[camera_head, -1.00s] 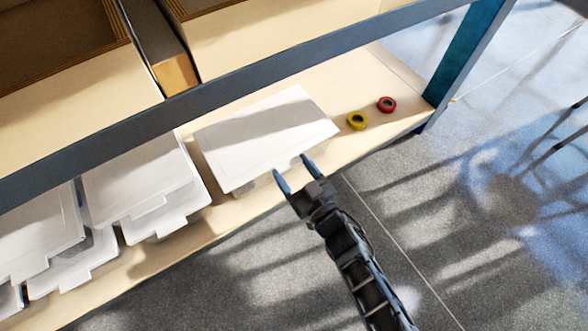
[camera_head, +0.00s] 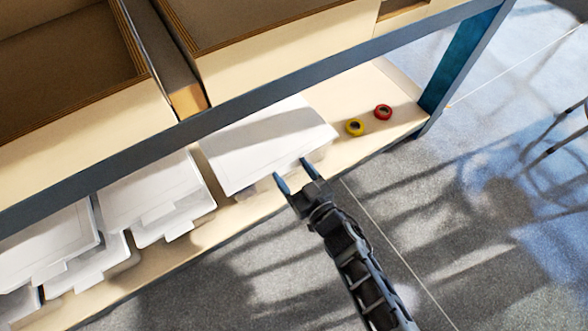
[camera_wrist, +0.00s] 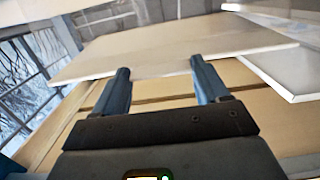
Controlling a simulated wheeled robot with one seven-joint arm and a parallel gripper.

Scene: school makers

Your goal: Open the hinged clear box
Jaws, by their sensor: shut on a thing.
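The hinged clear box (camera_head: 262,146) lies on the lower shelf with its pale lid facing up. In the wrist view the lid (camera_wrist: 170,45) is a broad panel just ahead of the fingers. My gripper (camera_head: 290,170) is at the box's front edge, with one finger on each side of the front part. In the wrist view my gripper (camera_wrist: 159,75) has its fingers set wide apart, shut on the box's front part. The exact gripped part is hard to make out. The lid looks down or nearly down; a small gap cannot be judged.
More pale lidded boxes (camera_head: 150,195) stand to the left. A blue-grey shelf beam (camera_head: 240,112) runs above, with wooden bins (camera_head: 290,45). The floor in front is clear.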

